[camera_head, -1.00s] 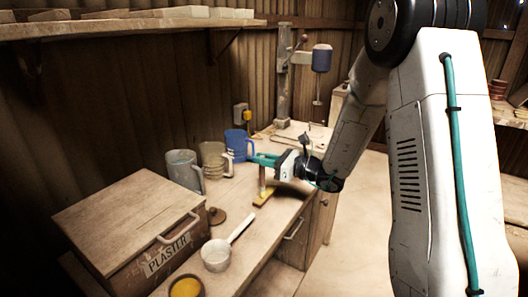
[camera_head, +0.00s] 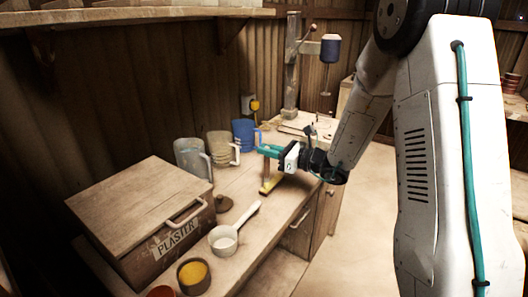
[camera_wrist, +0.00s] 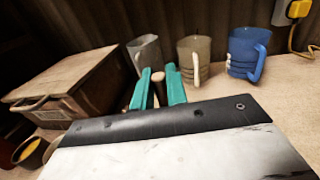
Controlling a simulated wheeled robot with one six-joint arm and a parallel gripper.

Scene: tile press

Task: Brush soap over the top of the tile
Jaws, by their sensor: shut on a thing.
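My gripper (camera_head: 268,150) is shut on an upright wooden handle, a brush by its look, with a wide yellow lower end (camera_head: 271,184) at the bench top. I cannot tell whether that end touches the bench. In the wrist view the round handle top (camera_wrist: 172,68) shows between the teal fingers. A small dark bowl with yellow contents (camera_head: 193,275) stands at the near edge; I cannot tell if this is soap. The press (camera_head: 291,70) stands at the far end of the bench, with a pale flat board at its foot. I cannot make out a tile for certain.
A clear jug (camera_head: 190,158), a beige jug (camera_head: 221,150) and a blue jug (camera_head: 244,132) line the wall behind my gripper. A wooden plaster box (camera_head: 130,205) and a white scoop (camera_head: 224,240) are nearer. Some bench right of the scoop is clear.

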